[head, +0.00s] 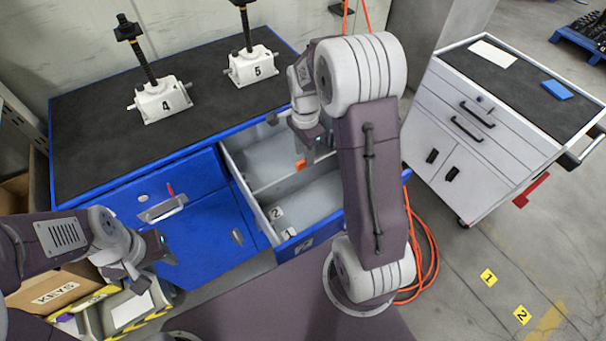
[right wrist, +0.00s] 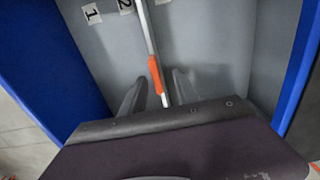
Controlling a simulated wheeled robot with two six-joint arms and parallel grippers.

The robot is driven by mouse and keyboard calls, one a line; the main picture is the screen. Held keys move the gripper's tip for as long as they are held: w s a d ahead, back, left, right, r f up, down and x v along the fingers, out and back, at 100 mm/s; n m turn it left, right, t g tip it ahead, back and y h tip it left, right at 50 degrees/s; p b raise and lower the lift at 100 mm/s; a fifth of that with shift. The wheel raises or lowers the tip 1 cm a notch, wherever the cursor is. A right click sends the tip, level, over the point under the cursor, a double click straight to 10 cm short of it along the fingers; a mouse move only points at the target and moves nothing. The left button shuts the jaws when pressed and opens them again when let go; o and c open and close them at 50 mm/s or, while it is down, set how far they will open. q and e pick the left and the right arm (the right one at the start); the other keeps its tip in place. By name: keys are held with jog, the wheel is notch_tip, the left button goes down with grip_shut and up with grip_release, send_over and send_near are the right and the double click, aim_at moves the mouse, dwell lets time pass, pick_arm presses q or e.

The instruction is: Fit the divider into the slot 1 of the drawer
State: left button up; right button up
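The open drawer (head: 321,230) of the blue cabinet has numbered labels 1 (head: 290,233) and 2 (head: 276,213) on its inner left wall. The divider (head: 274,183) is a thin pale panel with an orange grip (head: 300,165), standing across the drawer. In the right wrist view the divider (right wrist: 149,45) runs up just right of label 2 (right wrist: 125,5), away from label 1 (right wrist: 92,13). My right gripper (right wrist: 157,92) is open, its fingers apart on either side of the orange grip. My left gripper (head: 150,270) is outside the drawer, at lower left; its finger opening is unclear.
The black cabinet top (head: 100,140) holds screw jacks marked 4 (head: 165,103) and 5 (head: 252,67). A grey tool cart (head: 480,130) stands at right, with orange hoses (head: 425,260) on the floor before it. A KEYS box (head: 55,292) is at lower left.

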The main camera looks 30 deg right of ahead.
aim_at(305, 167)
jog(key=shift+s+d+f, duration=0.1)
jog(key=shift+s+f, duration=0.05)
jog(key=shift+f, duration=0.4)
jog(key=shift+s+f, duration=0.15)
jog(key=shift+f, duration=0.35)
notch_tip(305, 167, down, 5)
jog(key=shift+f, duration=0.1)
grip_shut()
dwell(0.7)
